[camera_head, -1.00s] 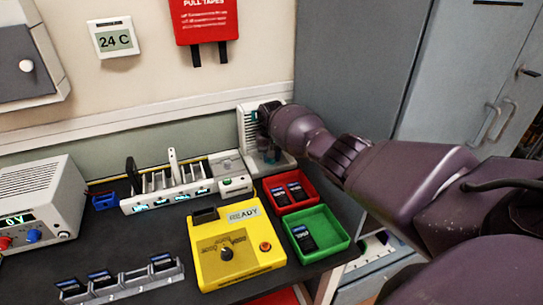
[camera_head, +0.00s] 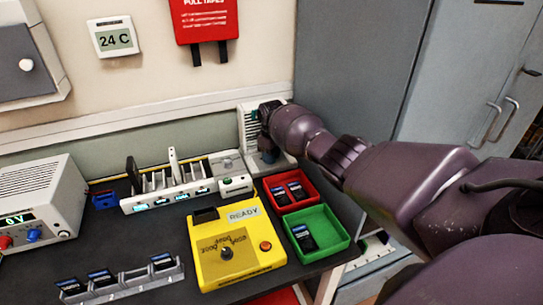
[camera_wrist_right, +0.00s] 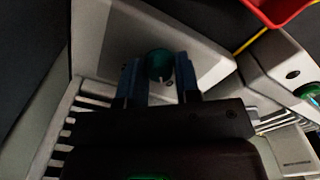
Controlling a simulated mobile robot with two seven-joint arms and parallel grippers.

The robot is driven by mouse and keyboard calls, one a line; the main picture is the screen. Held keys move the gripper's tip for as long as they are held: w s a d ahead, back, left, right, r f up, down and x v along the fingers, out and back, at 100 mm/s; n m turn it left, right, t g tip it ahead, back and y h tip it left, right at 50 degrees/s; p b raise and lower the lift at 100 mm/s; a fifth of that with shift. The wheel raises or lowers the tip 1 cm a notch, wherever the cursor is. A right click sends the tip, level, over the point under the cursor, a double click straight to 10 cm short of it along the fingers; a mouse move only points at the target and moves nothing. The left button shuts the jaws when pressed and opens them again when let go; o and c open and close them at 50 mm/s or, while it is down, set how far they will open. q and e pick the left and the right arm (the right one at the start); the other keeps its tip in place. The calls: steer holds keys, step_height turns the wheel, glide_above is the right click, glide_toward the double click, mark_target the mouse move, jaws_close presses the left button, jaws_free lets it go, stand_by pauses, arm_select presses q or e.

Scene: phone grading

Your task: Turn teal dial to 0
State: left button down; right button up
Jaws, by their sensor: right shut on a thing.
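The teal dial (camera_wrist_right: 159,63) is a round knob on the pale front plate of a white slotted device (camera_head: 245,124). In the right wrist view it sits between the two blue fingers of my right gripper (camera_wrist_right: 158,80), which is shut on it. A small pale mark shows on the dial, towards the palm side. I cannot read any scale numbers. In the head view my right gripper (camera_head: 267,148) is at the device at the back right of the bench, and the dial is hidden behind it. My left gripper is not in view.
A red tray (camera_head: 318,199) and a green tray (camera_head: 346,240) hold dark phones in front of the device. A yellow box (camera_head: 215,268) reading READY and a white rack (camera_head: 128,207) stand to the left. A grey cabinet (camera_head: 455,60) is at the right.

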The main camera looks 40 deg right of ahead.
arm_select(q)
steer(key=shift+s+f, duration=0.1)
arm_select(e)
steer(key=shift+n, duration=0.6)
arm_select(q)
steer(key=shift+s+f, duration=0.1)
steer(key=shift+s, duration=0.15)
arm_select(e)
steer(key=o, duration=0.9)
steer(key=shift+r, duration=0.6)
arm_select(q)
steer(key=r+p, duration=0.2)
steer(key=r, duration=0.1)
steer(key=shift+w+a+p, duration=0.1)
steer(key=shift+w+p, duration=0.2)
arm_select(e)
step_height(320, 180, up, 10)
steer(key=shift+f, duration=0.2)
